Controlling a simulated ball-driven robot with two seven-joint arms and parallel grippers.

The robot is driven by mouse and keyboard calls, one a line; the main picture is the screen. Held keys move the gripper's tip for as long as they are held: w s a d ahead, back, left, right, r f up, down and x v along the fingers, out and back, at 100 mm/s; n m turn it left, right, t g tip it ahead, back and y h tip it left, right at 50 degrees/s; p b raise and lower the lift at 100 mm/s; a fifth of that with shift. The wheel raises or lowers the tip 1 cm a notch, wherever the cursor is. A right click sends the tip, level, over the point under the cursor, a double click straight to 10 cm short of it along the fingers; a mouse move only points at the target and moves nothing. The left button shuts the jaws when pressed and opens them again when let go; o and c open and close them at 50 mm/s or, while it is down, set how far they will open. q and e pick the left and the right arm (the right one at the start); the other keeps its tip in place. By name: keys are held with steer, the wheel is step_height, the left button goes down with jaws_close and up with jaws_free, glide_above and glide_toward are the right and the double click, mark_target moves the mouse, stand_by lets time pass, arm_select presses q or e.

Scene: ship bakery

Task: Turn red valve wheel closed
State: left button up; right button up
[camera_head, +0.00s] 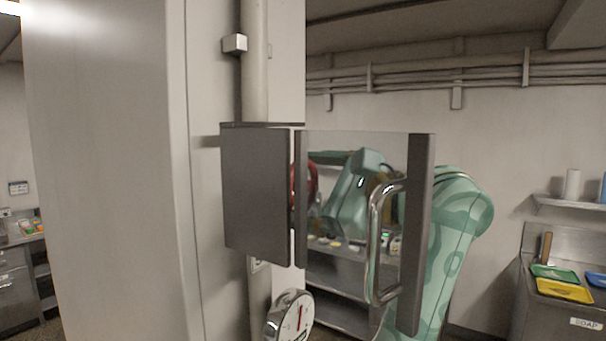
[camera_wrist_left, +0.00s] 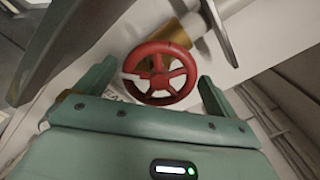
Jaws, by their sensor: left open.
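The red valve wheel (camera_wrist_left: 160,77) shows whole in the left wrist view, with one white-marked spoke pointing left. It sits on a brass-coloured fitting (camera_wrist_left: 180,38). In the head view, only part of the red wheel (camera_head: 311,182) shows, behind the glass door and beside the dark box's edge. My left gripper (camera_head: 328,185) is seen through the glass, facing the wheel. In the left wrist view its fingers stand open on either side of the wheel (camera_wrist_left: 156,74). I cannot tell whether they touch the rim. My right gripper is not in view.
A dark grey box (camera_head: 257,190) hangs on a vertical pipe (camera_head: 255,60). Its glass door (camera_head: 340,145) stands open, with a chrome handle (camera_head: 377,240), in front of my left arm. A round gauge (camera_head: 294,317) sits below. A sink unit (camera_head: 560,315) stands at right.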

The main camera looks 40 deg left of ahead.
arm_select(q)
steer(key=shift+s+a, duration=0.1)
steer(key=shift+a, duration=0.25)
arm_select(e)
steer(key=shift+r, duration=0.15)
arm_select(q)
steer(key=shift+d, duration=0.1)
steer(key=c, duration=1)
steer(key=shift+o, duration=0.2)
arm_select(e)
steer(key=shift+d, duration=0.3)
